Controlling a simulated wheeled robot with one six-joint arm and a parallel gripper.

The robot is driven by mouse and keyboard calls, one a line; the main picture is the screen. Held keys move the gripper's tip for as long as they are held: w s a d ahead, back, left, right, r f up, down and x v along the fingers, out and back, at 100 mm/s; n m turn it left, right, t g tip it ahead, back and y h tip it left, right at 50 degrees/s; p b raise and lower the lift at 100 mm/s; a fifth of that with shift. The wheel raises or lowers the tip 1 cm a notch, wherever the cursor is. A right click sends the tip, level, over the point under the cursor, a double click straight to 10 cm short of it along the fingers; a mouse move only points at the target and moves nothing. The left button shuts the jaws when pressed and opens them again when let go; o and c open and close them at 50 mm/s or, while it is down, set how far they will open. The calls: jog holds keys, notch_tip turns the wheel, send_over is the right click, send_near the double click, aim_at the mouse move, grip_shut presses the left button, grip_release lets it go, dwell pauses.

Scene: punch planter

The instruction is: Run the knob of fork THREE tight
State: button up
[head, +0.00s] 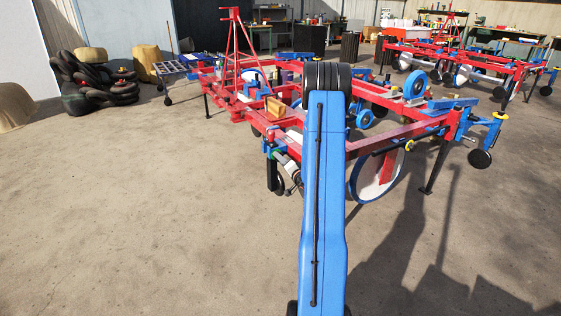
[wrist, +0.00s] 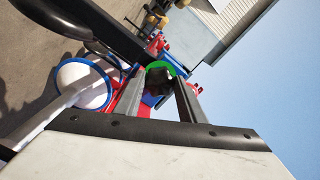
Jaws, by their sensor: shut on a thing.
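My gripper (wrist: 160,92) reaches away from the camera in the wrist view, with its two long grey fingers on either side of a dark knob (wrist: 158,78). The fingers are shut on the knob, and a bright green rim (wrist: 162,66) shows just beyond it. Red and blue planter parts lie behind. No fork number can be read, so I cannot tell from a label which fork this is. In the head view my blue arm stands before the near end of the red planter frame (head: 395,131) and hides part of it. The knob cannot be made out there.
A white disc with a blue rim (wrist: 84,86) is left of the fingers in the wrist view. A second red planter (head: 470,57) stands at the back right. The concrete floor (head: 130,200) in front is clear.

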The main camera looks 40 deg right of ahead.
jog(key=o, duration=1)
jog(key=shift+o, duration=0.2)
jog(key=v, duration=1.7)
jog(key=shift+s, duration=0.2)
jog(key=shift+a, duration=0.1)
